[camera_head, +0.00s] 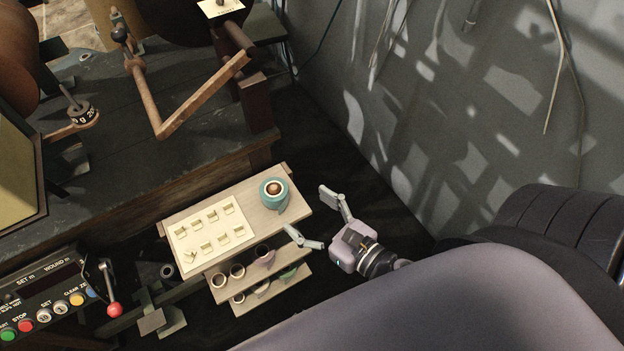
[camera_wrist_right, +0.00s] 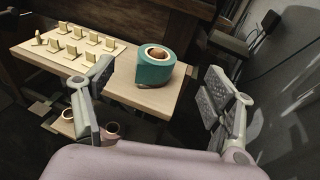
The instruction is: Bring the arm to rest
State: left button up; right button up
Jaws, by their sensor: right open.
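My right gripper (camera_head: 315,218) is open and empty. In the head view it is just right of the small wooden shelf stand (camera_head: 246,200), with its fingers pointing toward it. In the right wrist view the two fingers of the gripper (camera_wrist_right: 165,98) stand wide apart. Between them, farther off, a teal tape roll (camera_wrist_right: 153,68) with a brown core sits on the top shelf, apart from both fingers. The same roll (camera_head: 274,192) shows at the right end of the shelf in the head view. My left gripper is not in view.
A cream tray (camera_head: 206,232) with several small blocks lies left of the roll. Lower shelves hold several rolls (camera_head: 237,270). A dark workbench (camera_head: 160,150) with a wooden crank arm (camera_head: 205,95) is behind. A control panel (camera_head: 50,295) is lower left; a grey wall (camera_head: 450,110) is right.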

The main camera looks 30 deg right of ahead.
jog(key=shift+s+d, duration=0.1)
jog(key=shift+s, duration=0.1)
dwell(0.6)
jog(key=s+d+f+m+g+h+p, duration=0.1)
jog(key=s+d+f+m+g+h, duration=0.15)
jog(key=f+m, duration=0.85)
jog(key=s+d+f+m+g+h+p, duration=0.1)
jog(key=s+f+m+g, duration=0.2)
jog(key=f+m, duration=0.8)
jog(key=s+d+f+m+g+h+p, duration=0.1)
jog(key=s+d+f+m+g+p, duration=0.1)
jog(key=s+f+m+g, duration=0.7)
jog(key=s+d+f+m, duration=0.1)
jog(key=s+f+m, duration=0.5)
jog(key=s+f, duration=0.5)
jog(key=shift+s+f, duration=0.35)
jog(key=shift+f, duration=0.4)
